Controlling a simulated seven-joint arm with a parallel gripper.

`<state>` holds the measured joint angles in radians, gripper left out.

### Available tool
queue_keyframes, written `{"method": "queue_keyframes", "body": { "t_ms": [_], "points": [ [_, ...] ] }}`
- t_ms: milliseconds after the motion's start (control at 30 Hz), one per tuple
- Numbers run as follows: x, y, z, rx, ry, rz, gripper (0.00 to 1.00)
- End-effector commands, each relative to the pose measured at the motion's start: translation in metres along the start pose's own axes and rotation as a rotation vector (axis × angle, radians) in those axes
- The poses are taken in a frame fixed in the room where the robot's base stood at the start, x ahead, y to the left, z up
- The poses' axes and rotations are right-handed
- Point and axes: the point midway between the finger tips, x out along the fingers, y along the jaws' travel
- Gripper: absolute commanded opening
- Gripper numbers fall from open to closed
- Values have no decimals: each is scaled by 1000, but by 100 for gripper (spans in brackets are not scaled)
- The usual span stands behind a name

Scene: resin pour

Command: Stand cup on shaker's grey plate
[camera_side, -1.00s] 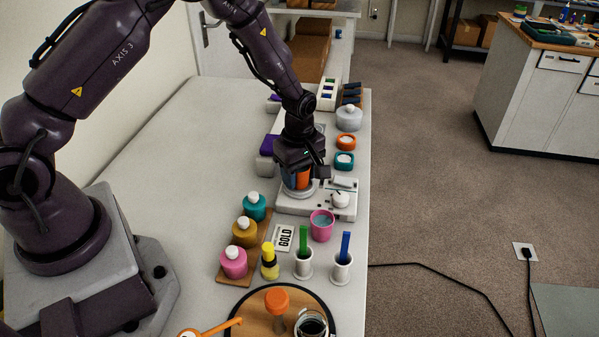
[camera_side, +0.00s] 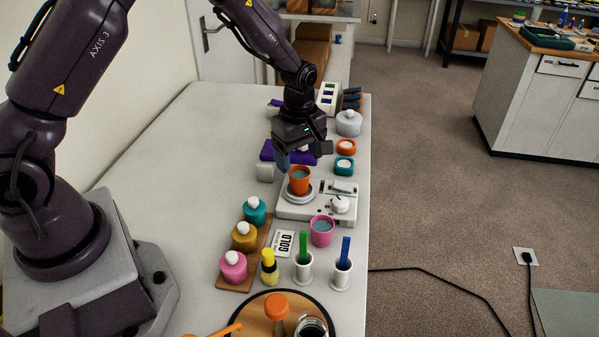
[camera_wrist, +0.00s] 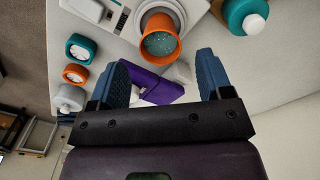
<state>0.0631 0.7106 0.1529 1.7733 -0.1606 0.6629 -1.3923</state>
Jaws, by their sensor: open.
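The orange cup (camera_side: 299,184), with bluish-grey contents, stands upright on the round grey plate (camera_side: 289,197) of the white shaker (camera_side: 318,210). In the wrist view the cup (camera_wrist: 160,50) shows its open rim and speckled contents, and part of the plate (camera_wrist: 143,12) shows around its base. My gripper (camera_side: 302,158) is open and empty, above and behind the cup and apart from it. In the wrist view its two blue fingers (camera_wrist: 164,68) are spread wide, with the cup beyond their tips.
A pink cup (camera_side: 322,238) stands in front of the shaker. Teal, gold and pink bottles (camera_side: 244,236) stand on a board at front left. A purple item (camera_side: 268,152) lies behind my gripper. The table's left side is clear.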

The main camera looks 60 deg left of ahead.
Motion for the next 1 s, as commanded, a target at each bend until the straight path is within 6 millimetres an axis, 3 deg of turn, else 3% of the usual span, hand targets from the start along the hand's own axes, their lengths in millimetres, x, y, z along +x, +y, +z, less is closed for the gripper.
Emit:
{"method": "queue_keyframes", "body": {
  "t_ms": [200,533,633,767,900,1000],
  "points": [
    [-41,1,0,1,0,3,73],
    [-61,-1,1,12,-1,4,73],
    [-79,-7,2,77,-9,30,73],
    [-126,-29,7,273,-19,101,73],
    [-178,-69,13,564,4,196,73],
    [-206,-102,17,776,47,259,73]
  ]
}}
